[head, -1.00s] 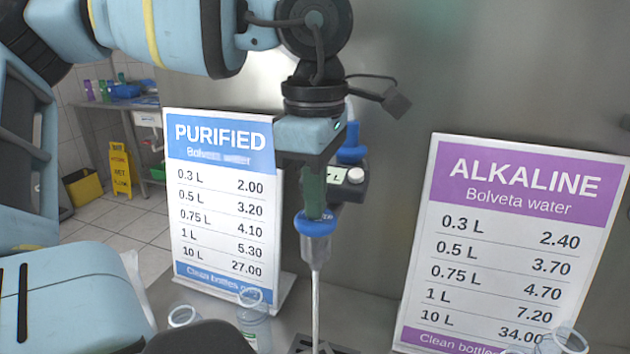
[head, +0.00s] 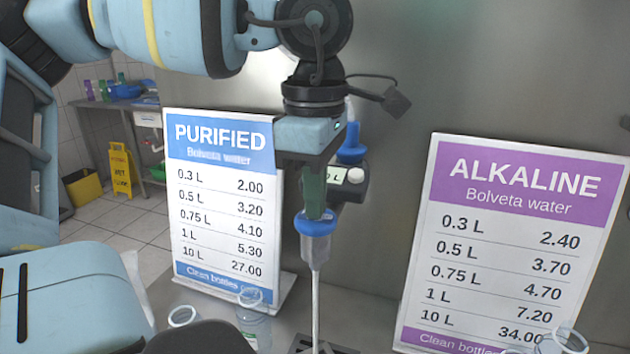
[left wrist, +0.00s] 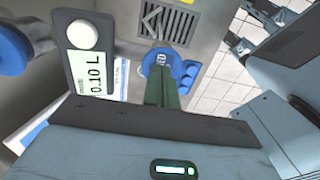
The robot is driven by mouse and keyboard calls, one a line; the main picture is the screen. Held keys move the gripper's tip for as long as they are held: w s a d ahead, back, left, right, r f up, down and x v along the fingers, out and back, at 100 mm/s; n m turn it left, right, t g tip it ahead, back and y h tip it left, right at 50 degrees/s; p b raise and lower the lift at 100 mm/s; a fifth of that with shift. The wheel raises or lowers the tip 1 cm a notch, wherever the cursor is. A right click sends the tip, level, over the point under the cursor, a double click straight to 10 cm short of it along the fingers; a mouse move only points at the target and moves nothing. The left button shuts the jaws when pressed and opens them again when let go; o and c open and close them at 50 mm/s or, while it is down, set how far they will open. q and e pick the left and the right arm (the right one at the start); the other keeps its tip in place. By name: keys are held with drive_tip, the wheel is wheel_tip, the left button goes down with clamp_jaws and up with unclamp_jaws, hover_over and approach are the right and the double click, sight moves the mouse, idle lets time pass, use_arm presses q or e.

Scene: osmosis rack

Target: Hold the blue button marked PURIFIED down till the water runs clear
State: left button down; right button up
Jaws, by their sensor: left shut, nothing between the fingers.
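My left gripper (head: 314,212) is shut and empty, pointing down. Its green fingertips meet the top of the blue button (head: 315,226) above a nozzle, and seem to press on it. In the left wrist view the fingertips (left wrist: 161,78) cover part of the same button (left wrist: 157,60), so only the end of its lettering shows. A thin whitish stream of water (head: 315,305) runs straight down from the nozzle. I cannot tell that it is clear. A small display (left wrist: 92,88) beside a white knob (left wrist: 83,35) reads 0.10 L.
The PURIFIED price board (head: 218,225) stands left of the nozzle and the ALKALINE board (head: 505,250) stands right. Bottles (head: 252,315) stand at the lower left. Another blue fitting (head: 351,145) is behind the gripper. A yellow floor sign (head: 120,170) is far off.

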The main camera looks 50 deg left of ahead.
use_arm(q)
drive_tip(key=shift+s+f, duration=0.1)
drive_tip(key=shift+f, duration=0.3)
use_arm(e)
drive_tip(key=shift+w, duration=0.4)
drive_tip(key=shift+s+f, duration=0.1)
drive_tip(key=shift+s, duration=0.35)
idle(1.4)
drive_tip(key=shift+w, duration=0.45)
idle(1.7)
drive_tip(key=shift+s, duration=0.45)
idle(0.3)
drive_tip(key=shift+w, duration=0.45)
